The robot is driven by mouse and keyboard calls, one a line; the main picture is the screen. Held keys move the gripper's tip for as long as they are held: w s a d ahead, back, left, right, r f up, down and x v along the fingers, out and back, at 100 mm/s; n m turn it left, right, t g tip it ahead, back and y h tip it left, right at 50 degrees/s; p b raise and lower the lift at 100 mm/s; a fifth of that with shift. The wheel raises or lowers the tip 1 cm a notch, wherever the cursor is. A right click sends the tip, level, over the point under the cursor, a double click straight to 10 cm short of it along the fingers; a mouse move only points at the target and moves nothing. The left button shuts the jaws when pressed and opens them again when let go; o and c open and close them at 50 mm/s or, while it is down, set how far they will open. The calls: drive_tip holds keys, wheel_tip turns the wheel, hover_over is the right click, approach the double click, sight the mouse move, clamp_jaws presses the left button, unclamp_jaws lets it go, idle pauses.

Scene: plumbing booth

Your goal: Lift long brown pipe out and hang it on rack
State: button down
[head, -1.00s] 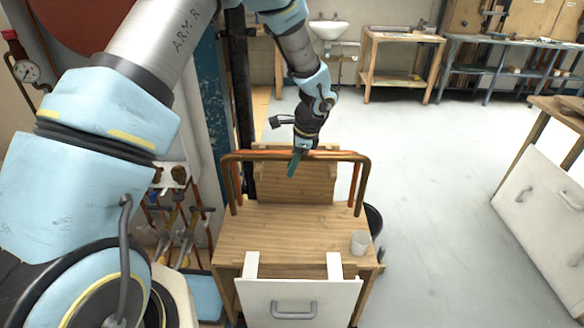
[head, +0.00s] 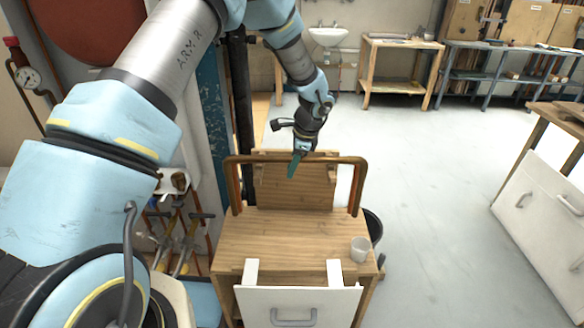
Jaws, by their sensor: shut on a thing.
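A long brown pipe (head: 335,160) with both ends bent downward spans the top of the wooden stand in the head view. My gripper (head: 294,164) is shut on the pipe near the middle of its straight run; the fingers hide that part. The pipe's legs (head: 235,195) hang on either side of the upright wooden board (head: 297,190), which has small wooden brackets (head: 331,174). I cannot tell whether the pipe touches the board or brackets. Orange-brown tubing shows just inside the legs, mostly covered by the brown pipe.
A white cup (head: 360,249) stands on the wooden worktop (head: 285,235), above a white drawer front (head: 300,304). A dark bin (head: 373,226) is at the right. Tools and valves crowd the left wall. Open floor (head: 440,190) lies to the right.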

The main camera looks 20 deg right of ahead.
drive_tip(key=shift+f, duration=0.15)
drive_tip(key=shift+f+b, duration=1.25)
drive_tip(key=shift+f, duration=0.8)
drive_tip(key=c, duration=0.6)
unclamp_jaws()
